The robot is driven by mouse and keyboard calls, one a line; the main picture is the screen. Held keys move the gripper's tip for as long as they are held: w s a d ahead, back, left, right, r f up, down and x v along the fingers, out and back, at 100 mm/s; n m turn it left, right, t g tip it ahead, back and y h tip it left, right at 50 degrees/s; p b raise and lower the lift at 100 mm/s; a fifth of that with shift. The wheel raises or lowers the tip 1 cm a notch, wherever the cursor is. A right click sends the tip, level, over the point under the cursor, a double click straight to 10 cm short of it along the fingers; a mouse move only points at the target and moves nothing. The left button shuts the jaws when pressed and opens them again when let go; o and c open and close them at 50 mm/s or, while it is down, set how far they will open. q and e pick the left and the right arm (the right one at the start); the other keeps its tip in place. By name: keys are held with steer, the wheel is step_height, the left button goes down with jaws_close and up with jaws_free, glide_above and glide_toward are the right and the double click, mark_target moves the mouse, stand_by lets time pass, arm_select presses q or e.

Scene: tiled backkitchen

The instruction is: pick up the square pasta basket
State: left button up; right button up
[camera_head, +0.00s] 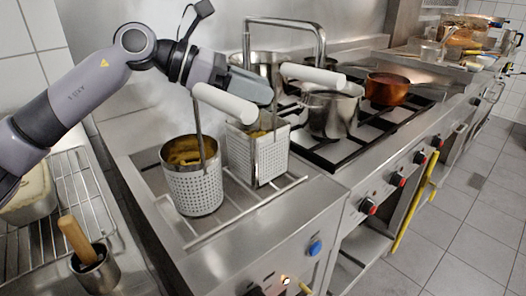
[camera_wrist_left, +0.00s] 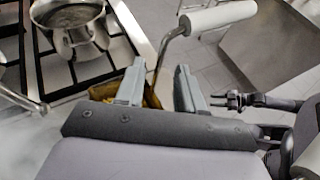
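The square pasta basket (camera_head: 258,158) is a perforated metal basket with pasta inside. It sits in the cooker well, right of the round basket (camera_head: 194,190). Its bent metal handle has a white grip (camera_head: 313,75), and the grip also shows in the left wrist view (camera_wrist_left: 218,17). My left gripper (camera_head: 252,88) is over the square basket, partly hiding its top and handle. In the left wrist view its two fingers (camera_wrist_left: 160,70) are apart, and the handle's rod appears between them. Contact is not clear. A dark gripper-like part (camera_wrist_left: 238,100), possibly my right gripper, is small there.
The round basket's white grip (camera_head: 225,103) passes close in front of my left gripper. A steel pot (camera_head: 332,112) and a copper pot (camera_head: 387,89) stand on the stove at right. A wire rack (camera_head: 72,190) and a metal cup (camera_head: 97,268) are at left.

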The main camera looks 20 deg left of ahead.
arm_select(q)
steer(key=p, duration=0.1)
glide_above(282, 132)
steer(key=s, duration=0.1)
steer(key=shift+d+f, duration=0.25)
steer(key=shift+f, duration=0.8)
jaws_close()
steer(key=shift+r, duration=0.15)
